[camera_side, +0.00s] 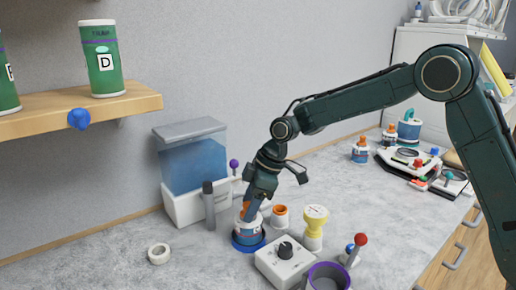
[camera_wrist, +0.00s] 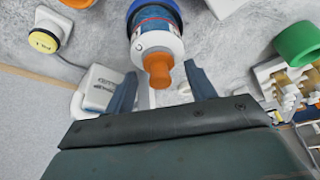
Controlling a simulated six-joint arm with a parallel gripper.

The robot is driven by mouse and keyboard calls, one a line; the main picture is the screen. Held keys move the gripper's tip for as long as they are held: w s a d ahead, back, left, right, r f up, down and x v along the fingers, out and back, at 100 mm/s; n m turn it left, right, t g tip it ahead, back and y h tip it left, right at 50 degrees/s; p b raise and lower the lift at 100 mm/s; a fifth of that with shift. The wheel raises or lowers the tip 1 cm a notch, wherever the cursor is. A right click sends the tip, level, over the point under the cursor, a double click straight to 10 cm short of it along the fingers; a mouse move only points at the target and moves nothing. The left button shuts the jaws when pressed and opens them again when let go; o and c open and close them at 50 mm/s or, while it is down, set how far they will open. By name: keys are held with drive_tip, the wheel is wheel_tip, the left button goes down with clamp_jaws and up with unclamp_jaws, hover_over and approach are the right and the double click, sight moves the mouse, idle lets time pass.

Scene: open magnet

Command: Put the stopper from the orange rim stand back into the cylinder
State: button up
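An orange stopper (camera_wrist: 158,72) sits in the top of a white and blue cylinder (camera_wrist: 158,38) on a round blue base. In the side view the cylinder (camera_side: 248,234) stands upright under my gripper (camera_side: 249,207), with orange showing at its top. My gripper (camera_wrist: 161,78) is open in the wrist view. Its two fingers are apart, one on each side of the stopper, with gaps visible. A small white stand with an orange rim (camera_side: 280,215) is just right of the cylinder; I see no stopper standing in it.
A clear blue tank (camera_side: 194,165) and a dark-handled tool (camera_side: 208,205) stand left of my gripper. A white box with a black knob (camera_side: 285,262), a yellow-topped piece (camera_side: 315,222) and a purple-rimmed cup (camera_side: 328,277) are close at right. A white ring (camera_side: 159,253) lies at left.

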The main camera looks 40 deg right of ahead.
drive_tip(key=shift+r, duration=0.1)
drive_tip(key=v, duration=1.2)
drive_tip(key=shift+r, duration=0.1)
idle(0.6)
drive_tip(key=s+d+m+t+h, duration=0.1)
drive_tip(key=s+d+m, duration=0.2)
drive_tip(key=s, duration=0.7)
drive_tip(key=s+d+m+t+h, duration=0.1)
drive_tip(key=s+d+m, duration=0.3)
drive_tip(key=s, duration=0.7)
drive_tip(key=s+d+m+t+h, duration=0.1)
drive_tip(key=s+d+m, duration=0.2)
drive_tip(key=s, duration=0.8)
drive_tip(key=shift+d+r+m+h, duration=0.15)
drive_tip(key=shift+r+m+h, duration=0.2)
drive_tip(key=shift+m, duration=0.35)
drive_tip(key=shift+w, duration=0.1)
